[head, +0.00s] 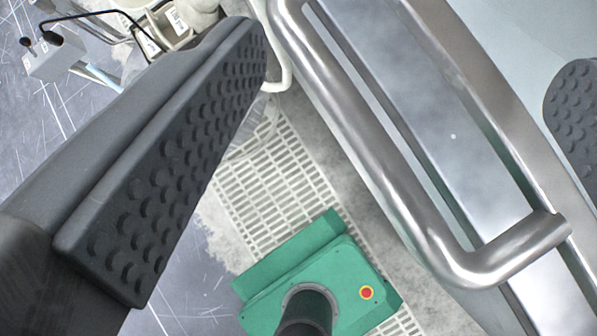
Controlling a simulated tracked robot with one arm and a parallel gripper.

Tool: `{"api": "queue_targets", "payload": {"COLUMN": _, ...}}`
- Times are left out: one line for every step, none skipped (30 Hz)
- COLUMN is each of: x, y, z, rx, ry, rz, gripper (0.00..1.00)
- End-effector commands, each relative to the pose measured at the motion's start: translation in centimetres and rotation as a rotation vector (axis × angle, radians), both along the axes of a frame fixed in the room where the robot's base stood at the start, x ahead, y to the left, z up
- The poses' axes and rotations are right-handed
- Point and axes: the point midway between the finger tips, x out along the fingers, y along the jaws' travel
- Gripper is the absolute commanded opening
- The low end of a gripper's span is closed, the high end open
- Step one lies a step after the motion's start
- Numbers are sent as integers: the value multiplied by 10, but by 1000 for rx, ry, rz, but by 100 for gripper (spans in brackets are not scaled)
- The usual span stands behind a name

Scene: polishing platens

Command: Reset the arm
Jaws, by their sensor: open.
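My gripper (410,85) is open. Its left finger (175,160) is dark with a studded pad and runs from the lower left to the top middle. Only part of its right finger (575,110) shows at the right edge. A shiny metal tube handle (365,145) lies between the two fingers in the picture, apart from both. It bends at its lower end towards a flat metal panel (425,85). I cannot tell how far the handle is from the fingers in depth.
A pale floor grate (265,180) lies below the handle. At the top left are a grey box (55,58) with a black cable and some pale labelled equipment (170,25). The scratched grey floor (30,130) is clear at the far left.

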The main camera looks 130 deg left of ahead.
Motion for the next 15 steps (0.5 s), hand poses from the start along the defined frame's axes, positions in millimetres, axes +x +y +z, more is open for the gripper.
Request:
{"api": "queue_targets", "payload": {"x": -3, "y": 0, "z": 0, "rx": -1, "ry": 1, "rz": 0, "gripper": 75}}
{"api": "queue_targets", "payload": {"x": -3, "y": -1, "z": 0, "rx": -1, "ry": 1, "rz": 0, "gripper": 75}}
{"api": "queue_targets", "payload": {"x": -4, "y": -1, "z": -1, "rx": 0, "ry": 1, "rz": 1, "gripper": 75}}
{"api": "queue_targets", "payload": {"x": -5, "y": -1, "z": -1, "rx": 0, "ry": 1, "rz": 1, "gripper": 75}}
{"api": "queue_targets", "payload": {"x": -5, "y": -1, "z": -1, "rx": -1, "ry": 1, "rz": 0, "gripper": 75}}
{"api": "queue_targets", "payload": {"x": -5, "y": -1, "z": -1, "rx": 0, "ry": 1, "rz": -1, "gripper": 75}}
{"api": "queue_targets", "payload": {"x": -4, "y": -1, "z": 0, "rx": 1, "ry": 1, "rz": -2, "gripper": 75}}
{"api": "queue_targets", "payload": {"x": -2, "y": -2, "z": 2, "rx": 2, "ry": -2, "rz": -6, "gripper": 75}}
{"api": "queue_targets", "payload": {"x": 2, "y": -4, "z": 7, "rx": 6, "ry": -8, "rz": -16, "gripper": 75}}
{"api": "queue_targets", "payload": {"x": 7, "y": -7, "z": 11, "rx": 11, "ry": -13, "rz": -27, "gripper": 75}}
{"api": "queue_targets", "payload": {"x": 13, "y": -10, "z": 18, "rx": 17, "ry": -21, "rz": -42, "gripper": 75}}
{"api": "queue_targets", "payload": {"x": 23, "y": -17, "z": 29, "rx": 26, "ry": -33, "rz": -68, "gripper": 75}}
{"api": "queue_targets", "payload": {"x": 32, "y": -23, "z": 38, "rx": 34, "ry": -45, "rz": -91, "gripper": 75}}
{"api": "queue_targets", "payload": {"x": 41, "y": -31, "z": 50, "rx": 43, "ry": -57, "rz": -117, "gripper": 75}}
{"api": "queue_targets", "payload": {"x": 55, "y": -42, "z": 68, "rx": 56, "ry": -78, "rz": -155, "gripper": 75}}
